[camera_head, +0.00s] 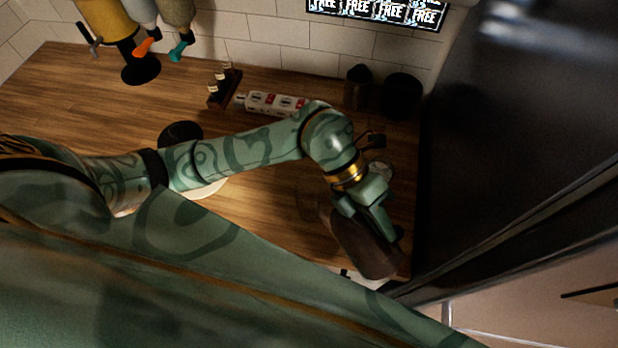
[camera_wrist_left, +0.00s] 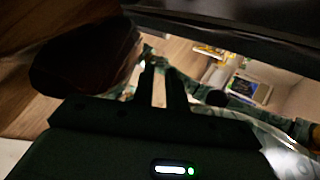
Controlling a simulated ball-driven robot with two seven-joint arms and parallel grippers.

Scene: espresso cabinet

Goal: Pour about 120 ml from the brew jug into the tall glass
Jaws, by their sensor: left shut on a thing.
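My left gripper (camera_head: 372,207) is shut on the brew jug (camera_head: 368,247), a dark brown vessel at the right end of the wooden counter. The jug looks tilted in the head view. In the left wrist view the dark jug (camera_wrist_left: 85,65) fills the upper left, beside the fingers (camera_wrist_left: 165,90). A clear glass (camera_head: 380,170), seemingly the tall glass, is just behind the gripper, partly hidden by it. A clear rounded thing, likely the same glass (camera_wrist_left: 288,155), is at the lower right of the wrist view. Any liquid or stream cannot be made out. My right gripper is not in view.
A carton-like white and red pack (camera_head: 272,103), a small rack with bottles (camera_head: 225,88) and two dark canisters (camera_head: 402,95) stand at the back. Dispensers (camera_head: 110,25) hang at upper left. A dark tall panel (camera_head: 520,120) borders the right.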

